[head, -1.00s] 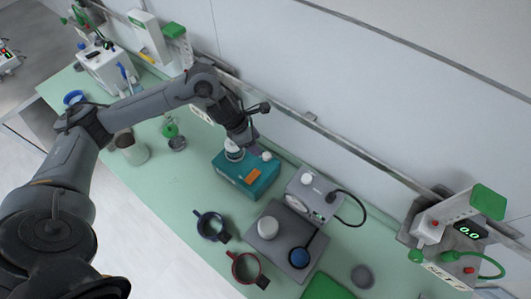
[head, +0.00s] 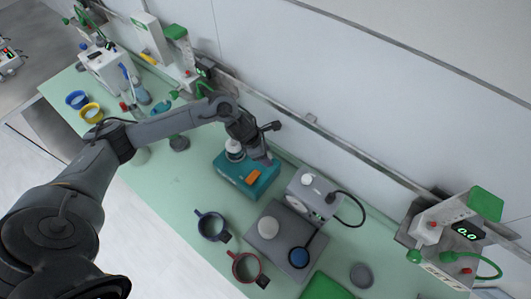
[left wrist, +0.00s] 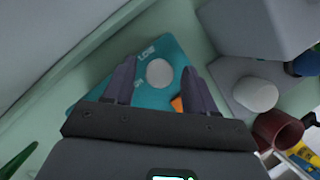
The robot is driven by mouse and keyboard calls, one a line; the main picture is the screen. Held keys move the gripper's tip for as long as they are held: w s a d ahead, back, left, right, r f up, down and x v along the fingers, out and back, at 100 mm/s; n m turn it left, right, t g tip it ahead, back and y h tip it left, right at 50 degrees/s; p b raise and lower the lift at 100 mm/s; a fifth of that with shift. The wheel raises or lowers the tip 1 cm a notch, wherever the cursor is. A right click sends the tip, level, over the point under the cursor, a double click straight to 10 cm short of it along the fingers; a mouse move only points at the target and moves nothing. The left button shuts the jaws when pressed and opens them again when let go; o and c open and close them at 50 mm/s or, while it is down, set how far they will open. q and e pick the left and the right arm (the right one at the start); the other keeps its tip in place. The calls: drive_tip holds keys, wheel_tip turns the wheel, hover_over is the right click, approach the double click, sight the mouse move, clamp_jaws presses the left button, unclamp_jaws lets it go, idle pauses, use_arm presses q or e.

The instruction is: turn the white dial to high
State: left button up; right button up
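A teal box (head: 232,176) stands on the green bench in the head view, with an orange button (head: 254,177) on top. In the left wrist view, the round white dial (left wrist: 159,72) sits on the teal box's top face, near printed lettering that I cannot read fully. My left gripper (head: 264,158) is over the back right of the box and hides the dial in the head view. In the left wrist view, the two dark fingers (left wrist: 158,80) are apart, on either side of the dial; contact cannot be told. My right gripper is not in view.
A white-topped item (head: 234,148) is close beside my left gripper. Right of the box are a white device with a black cable (head: 305,192) and a grey plate (head: 262,243). A blue cup (head: 211,226) and red cup (head: 245,267) stand in front.

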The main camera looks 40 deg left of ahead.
use_arm(q)
drive_tip(key=c, duration=1)
drive_tip(key=shift+o, duration=0.2)
